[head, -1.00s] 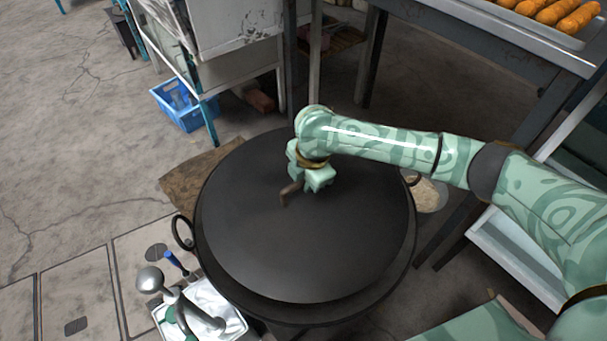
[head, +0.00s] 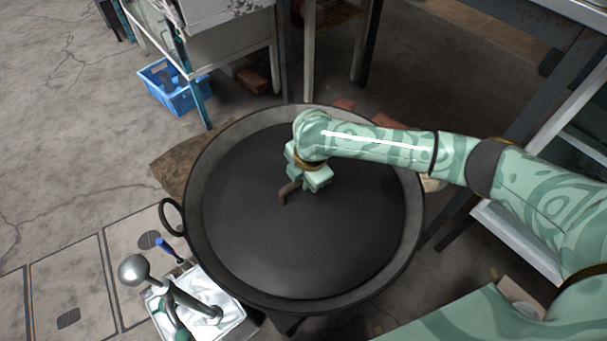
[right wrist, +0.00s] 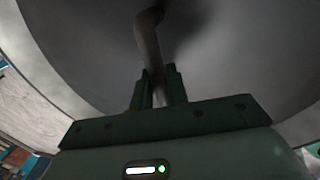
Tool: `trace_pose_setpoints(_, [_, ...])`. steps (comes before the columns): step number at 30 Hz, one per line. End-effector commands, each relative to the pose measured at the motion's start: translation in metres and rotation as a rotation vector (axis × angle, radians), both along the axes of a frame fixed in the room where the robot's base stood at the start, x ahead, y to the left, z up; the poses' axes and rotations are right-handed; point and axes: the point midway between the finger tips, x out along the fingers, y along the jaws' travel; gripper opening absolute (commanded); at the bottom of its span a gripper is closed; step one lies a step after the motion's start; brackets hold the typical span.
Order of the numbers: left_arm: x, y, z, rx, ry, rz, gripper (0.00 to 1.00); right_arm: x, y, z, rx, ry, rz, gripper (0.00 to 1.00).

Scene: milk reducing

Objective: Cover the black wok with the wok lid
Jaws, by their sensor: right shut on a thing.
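The black wok (head: 199,246) stands in the middle of the head view, its rim showing all around. The dark round wok lid (head: 300,250) lies within the wok's rim and appears roughly centred there; whether it rests on the wok or hangs just above cannot be told. My right gripper (head: 298,187) is over the lid and shut on its brown handle (head: 285,193). In the right wrist view the handle (right wrist: 151,50) stands between the two fingers (right wrist: 160,88), with the lid's grey surface (right wrist: 220,60) behind. My left gripper is not in view.
A white container (head: 215,312) with a ladle (head: 165,284) stands at the wok's lower left. A blue basket (head: 175,90) sits on the floor at upper left, near a white cabinet (head: 235,45). A metal table (head: 520,35) is at upper right.

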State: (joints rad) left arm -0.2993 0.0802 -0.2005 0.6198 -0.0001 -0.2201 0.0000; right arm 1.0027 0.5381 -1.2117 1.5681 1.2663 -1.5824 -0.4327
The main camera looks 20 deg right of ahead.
Motion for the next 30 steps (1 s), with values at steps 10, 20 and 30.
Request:
trace_pose_setpoints(10, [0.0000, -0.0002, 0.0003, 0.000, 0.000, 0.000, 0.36, 0.0009, 0.0006, 0.0013, 0.002, -0.003, 0.000, 0.00])
trace_pose_setpoints(20, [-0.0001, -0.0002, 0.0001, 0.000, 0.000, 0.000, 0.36, 0.0009, 0.0006, -0.0026, 0.002, -0.003, 0.000, 0.00])
trace_pose_setpoints(30, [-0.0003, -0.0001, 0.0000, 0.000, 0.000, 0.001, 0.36, -0.0006, -0.0001, -0.0049, -0.001, 0.002, 0.000, 0.41])
